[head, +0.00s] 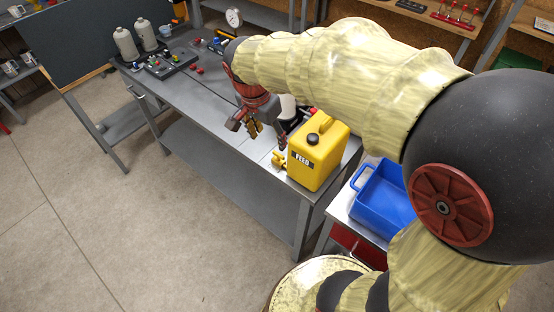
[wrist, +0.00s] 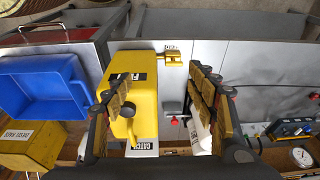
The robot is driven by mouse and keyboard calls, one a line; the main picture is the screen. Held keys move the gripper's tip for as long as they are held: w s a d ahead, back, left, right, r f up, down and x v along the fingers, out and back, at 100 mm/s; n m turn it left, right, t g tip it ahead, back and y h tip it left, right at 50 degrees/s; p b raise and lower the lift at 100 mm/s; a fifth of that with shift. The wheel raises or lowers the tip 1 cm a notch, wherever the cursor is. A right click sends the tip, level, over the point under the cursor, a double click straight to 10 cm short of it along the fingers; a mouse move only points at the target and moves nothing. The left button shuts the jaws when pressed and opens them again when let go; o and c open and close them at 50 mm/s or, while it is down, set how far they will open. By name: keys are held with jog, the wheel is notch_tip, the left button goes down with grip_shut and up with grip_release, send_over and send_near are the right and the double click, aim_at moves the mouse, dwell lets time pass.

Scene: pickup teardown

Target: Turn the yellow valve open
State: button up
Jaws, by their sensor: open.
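The yellow jug (head: 318,155), labelled FEED, stands upright near the right front edge of the grey bench. The yellow valve (head: 279,160) sticks out low on the jug's side, towards the bench's front edge; it also shows in the wrist view (wrist: 171,55) at top centre. My gripper (head: 267,132) is above the bench, beside the jug and behind the valve. In the wrist view my gripper (wrist: 160,77) has its fingers spread wide, with nothing gripped between them. The left finger overlaps the jug in the picture. The valve appears beyond the fingertips, apart from them.
A blue bin (head: 382,200) stands on a lower surface right of the jug. A grey piece with a red knob (wrist: 174,121) and a white object (wrist: 201,128) lie near the fingers. A CATCH label (wrist: 144,144) is close by. The bench's left front (head: 200,105) is clear.

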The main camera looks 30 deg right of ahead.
jog(key=s+a+r+n+t+y+b, duration=0.1)
jog(key=s+a+r+n+t, duration=0.2)
jog(key=s+n, duration=0.5)
jog(key=s+r, duration=0.1)
jog(key=s, duration=0.2)
jog(key=shift+a+n, duration=0.2)
jog(key=shift+n, duration=0.1)
jog(key=shift+r, duration=0.1)
jog(key=s+n, duration=0.1)
jog(key=s, duration=0.1)
jog(key=s+a+n+t, duration=0.1)
jog(key=n, duration=0.1)
jog(key=s+n+y+b, duration=0.1)
jog(key=s, duration=0.1)
jog(key=shift+s+a+f+n, duration=0.25)
jog(key=shift+s+a+n, duration=0.05)
jog(key=shift+s+a, duration=0.05)
dwell(0.6)
